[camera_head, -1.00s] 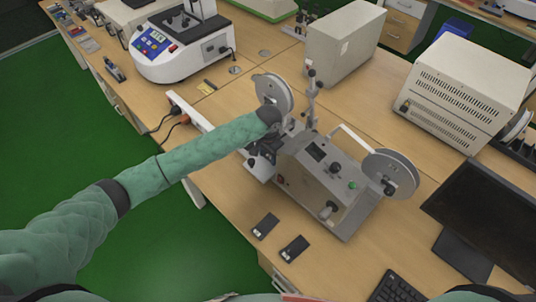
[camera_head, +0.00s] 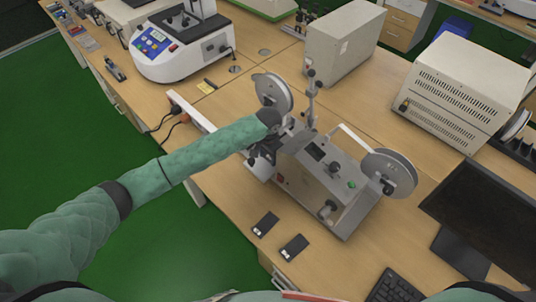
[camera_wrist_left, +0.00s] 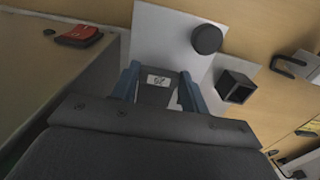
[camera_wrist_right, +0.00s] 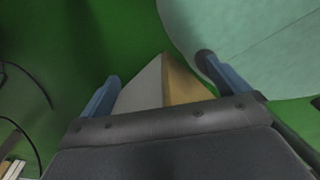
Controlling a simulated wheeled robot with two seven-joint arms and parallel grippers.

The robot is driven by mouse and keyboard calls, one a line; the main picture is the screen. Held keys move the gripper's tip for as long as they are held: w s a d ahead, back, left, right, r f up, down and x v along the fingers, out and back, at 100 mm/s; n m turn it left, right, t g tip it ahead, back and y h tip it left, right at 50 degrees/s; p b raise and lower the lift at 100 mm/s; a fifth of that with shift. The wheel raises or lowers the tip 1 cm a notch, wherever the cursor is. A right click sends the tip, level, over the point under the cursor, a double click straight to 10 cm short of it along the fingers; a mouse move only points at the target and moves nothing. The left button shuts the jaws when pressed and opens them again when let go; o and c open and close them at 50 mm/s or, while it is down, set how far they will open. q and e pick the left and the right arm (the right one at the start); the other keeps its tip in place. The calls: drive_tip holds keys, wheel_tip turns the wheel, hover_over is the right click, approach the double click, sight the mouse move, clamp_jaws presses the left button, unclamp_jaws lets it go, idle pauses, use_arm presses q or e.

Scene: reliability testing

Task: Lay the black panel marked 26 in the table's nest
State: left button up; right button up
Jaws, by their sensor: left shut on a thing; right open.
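My left gripper (camera_head: 264,150) is beside the grey reel machine, its jaws partly hidden in the head view. In the left wrist view its blue fingers (camera_wrist_left: 156,82) are shut on a small dark panel (camera_wrist_left: 154,95) with a white label; the label's number looks upside down and I cannot read it surely. A pale plate below it bears a black round knob (camera_wrist_left: 206,38) and a black square socket (camera_wrist_left: 236,87). I cannot make out the nest for certain. Two other black panels (camera_head: 265,224) (camera_head: 294,247) lie on the table's front. My right gripper (camera_wrist_right: 163,82) is open and empty.
The grey reel machine (camera_head: 318,187) stands close by the left gripper. A monitor (camera_head: 490,215) and keyboard (camera_head: 398,288) are at right, a white instrument (camera_head: 180,45) at back left. In the right wrist view, a wooden corner (camera_wrist_right: 182,84) shows over green floor.

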use_arm(q)
drive_tip(key=shift+f, duration=0.6)
idle(0.4)
drive_tip(key=shift+f+p, duration=0.25)
drive_tip(key=shift+p, duration=0.15)
drive_tip(key=o, duration=1)
drive_tip(key=shift+o, duration=0.2)
drive_tip(key=shift+r, duration=0.15)
drive_tip(key=shift+r+p, duration=1.1)
drive_tip(key=shift+p, duration=0.1)
drive_tip(key=shift+r+p, duration=0.6)
drive_tip(key=shift+r, duration=1.7)
